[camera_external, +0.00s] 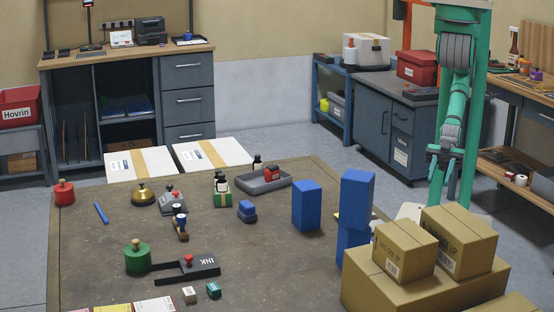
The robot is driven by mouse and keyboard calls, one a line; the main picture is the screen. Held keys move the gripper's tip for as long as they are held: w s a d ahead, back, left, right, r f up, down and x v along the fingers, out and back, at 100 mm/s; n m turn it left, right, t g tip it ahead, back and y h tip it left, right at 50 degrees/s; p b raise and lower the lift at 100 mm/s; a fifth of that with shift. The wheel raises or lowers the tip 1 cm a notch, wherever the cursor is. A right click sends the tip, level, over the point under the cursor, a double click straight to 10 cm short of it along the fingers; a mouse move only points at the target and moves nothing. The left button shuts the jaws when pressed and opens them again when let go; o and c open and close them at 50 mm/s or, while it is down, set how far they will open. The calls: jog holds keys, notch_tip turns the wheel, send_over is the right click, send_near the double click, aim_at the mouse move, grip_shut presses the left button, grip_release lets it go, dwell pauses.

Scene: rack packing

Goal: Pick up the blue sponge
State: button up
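A small dark blue object (247,211), which may be the blue sponge, lies near the middle of the brown table. Larger bright blue blocks also stand on the table: one upright block (306,206) to its right, and another block (358,195) farther right, above a further blue block (352,247). I cannot tell for sure which blue thing is the sponge. My gripper (441,182) hangs from my green and grey arm at the right, well apart from the small blue object.
Cardboard boxes (425,283) are stacked at the table's right front. A grey tray (283,184) with a red item lies behind the small blue object. The front middle is fairly clear.

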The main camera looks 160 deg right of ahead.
jog(key=o, duration=0.7)
jog(key=shift+o, duration=0.2)
